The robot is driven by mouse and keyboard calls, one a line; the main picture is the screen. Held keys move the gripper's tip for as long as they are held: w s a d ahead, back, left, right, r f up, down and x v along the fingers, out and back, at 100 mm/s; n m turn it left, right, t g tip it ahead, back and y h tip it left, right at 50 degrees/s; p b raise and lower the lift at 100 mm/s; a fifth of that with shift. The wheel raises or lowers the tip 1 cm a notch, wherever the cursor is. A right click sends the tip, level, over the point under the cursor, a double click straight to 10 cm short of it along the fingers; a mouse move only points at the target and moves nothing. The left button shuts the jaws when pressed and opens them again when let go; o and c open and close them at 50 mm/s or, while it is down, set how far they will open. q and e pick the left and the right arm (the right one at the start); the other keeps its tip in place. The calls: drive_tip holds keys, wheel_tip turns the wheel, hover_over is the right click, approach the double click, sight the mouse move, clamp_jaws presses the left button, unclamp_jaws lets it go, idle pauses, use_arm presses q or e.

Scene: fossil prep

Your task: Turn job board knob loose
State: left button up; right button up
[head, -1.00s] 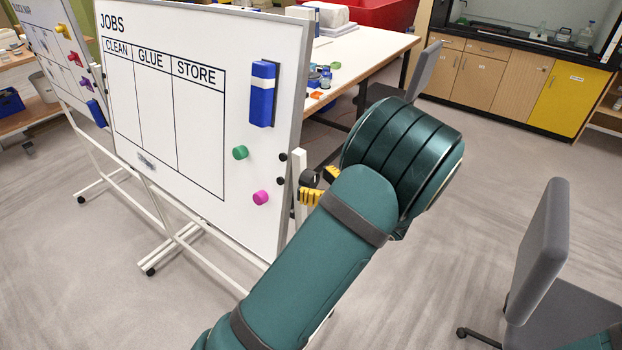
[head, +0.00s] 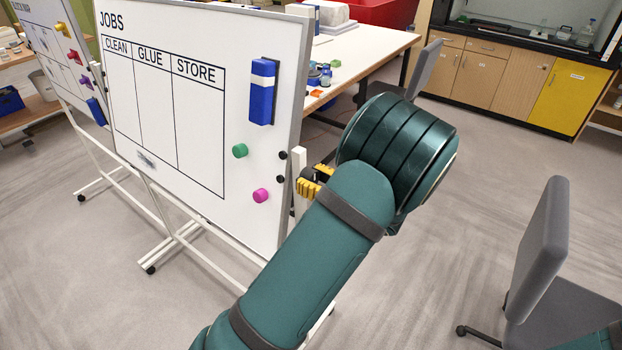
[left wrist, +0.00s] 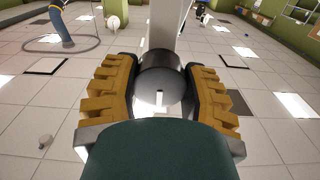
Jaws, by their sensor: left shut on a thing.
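The job board (head: 165,190) is the white board headed JOBS, with CLEAN, GLUE and STORE columns. My left gripper (head: 315,180) is at its right edge, beside the white upright post. In the left wrist view the knob (left wrist: 160,85) is a dark grey round piece with a small centre mark. It sits between the yellow ridged fingers of my left gripper (left wrist: 160,95), which are closed against its sides. In the head view my own forearm and wrist cover part of the gripper, and the knob is mostly hidden. My right gripper is in no view.
A blue eraser (head: 263,92), a green magnet (head: 240,151) and a pink magnet (head: 260,196) are on the board's right side. A worktable (head: 370,45) stands behind the board. A grey chair (head: 540,250) is at right, with open floor between.

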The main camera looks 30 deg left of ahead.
use_arm(q)
drive_tip(key=n+b, duration=0.3)
drive_tip(key=n, duration=0.2)
drive_tip(key=shift+f, duration=0.15)
drive_tip(key=n+b, duration=0.2)
drive_tip(key=n, duration=0.1)
drive_tip(key=shift+n+b, duration=0.3)
drive_tip(key=shift+b, duration=0.1)
drive_tip(key=n+b, duration=0.4)
drive_tip(key=shift+n+b, duration=1.45)
drive_tip(key=shift+n, duration=0.25)
drive_tip(key=o, duration=1.2)
